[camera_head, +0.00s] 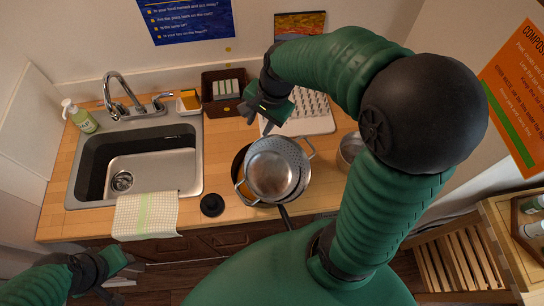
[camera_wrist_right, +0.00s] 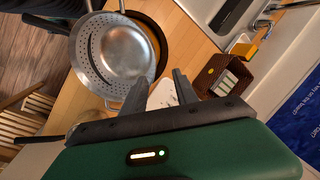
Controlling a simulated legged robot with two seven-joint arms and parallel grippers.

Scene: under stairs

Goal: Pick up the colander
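The silver colander (camera_head: 292,156) has a perforated wall, a smooth shiny round middle and loop handles. It sits in or on a dark pan (camera_head: 238,163) on the wooden counter and hides most of that pan. The colander also shows in the right wrist view (camera_wrist_right: 86,48), beyond the fingertips. My right gripper (camera_head: 259,124) is open and empty, above the counter just behind the colander's far edge. Its two fingers stand apart in the right wrist view (camera_wrist_right: 160,78), with no contact with the colander visible. My left gripper (camera_head: 124,278) is open and empty at the lower left, below the counter's front edge.
A sink (camera_head: 150,170) with a towel (camera_head: 146,215) is at left. A brown basket (camera_head: 222,92) and a white rack (camera_head: 312,112) stand behind the colander. A metal pot (camera_head: 349,150) is right, partly hidden by my arm. A black lid (camera_head: 212,204) lies left of the pan.

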